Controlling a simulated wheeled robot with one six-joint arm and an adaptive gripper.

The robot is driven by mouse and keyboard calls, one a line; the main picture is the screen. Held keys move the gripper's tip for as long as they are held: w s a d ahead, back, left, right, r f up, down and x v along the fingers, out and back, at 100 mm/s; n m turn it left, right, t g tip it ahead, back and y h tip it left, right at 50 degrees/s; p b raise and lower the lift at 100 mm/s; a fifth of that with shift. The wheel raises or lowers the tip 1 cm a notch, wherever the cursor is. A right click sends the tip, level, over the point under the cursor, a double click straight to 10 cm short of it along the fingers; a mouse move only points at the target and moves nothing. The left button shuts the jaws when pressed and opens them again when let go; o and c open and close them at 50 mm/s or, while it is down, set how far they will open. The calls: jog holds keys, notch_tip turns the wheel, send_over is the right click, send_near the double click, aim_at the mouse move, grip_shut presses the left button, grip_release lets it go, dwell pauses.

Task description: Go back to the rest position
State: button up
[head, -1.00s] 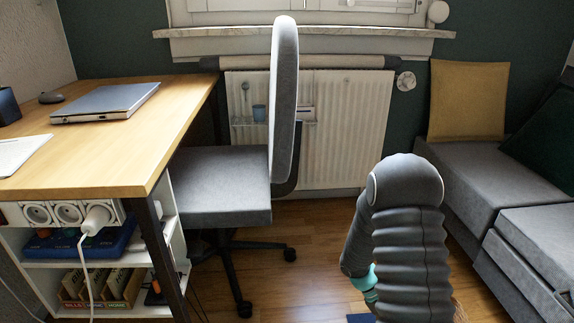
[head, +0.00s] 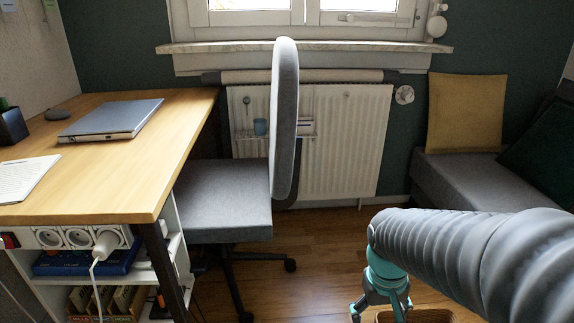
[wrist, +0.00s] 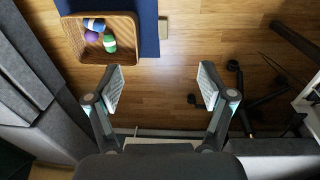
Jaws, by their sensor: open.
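My gripper (wrist: 155,88) is open and empty in the wrist view, its two padded fingers spread wide apart above the wooden floor. In the head view my gripper (head: 381,312) hangs low at the bottom, under my grey-sleeved arm, and its fingertips are partly cut off by the frame edge. No piano shows in these frames.
A grey office chair (head: 225,190) stands at a wooden desk (head: 105,195) on the left. A grey sofa (head: 470,180) is at the right.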

jog(key=s+r+t+p, duration=0.1)
jog(key=s+r, duration=0.1)
jog(key=r, duration=0.3)
jog(key=s+a+r+t+p, duration=0.1)
jog(key=s+r+t, duration=0.1)
jog(key=r, duration=0.3)
jog(key=s+a+r+t+y+p, duration=0.1)
jog(key=s+r+t, duration=0.1)
jog(key=r, duration=0.2)
jog(key=shift+a+r+m+p, duration=0.15)
jog(key=shift+r+m+p, duration=0.15)
jog(key=shift+r+p, duration=0.1)
jog(key=shift+c, duration=0.2)
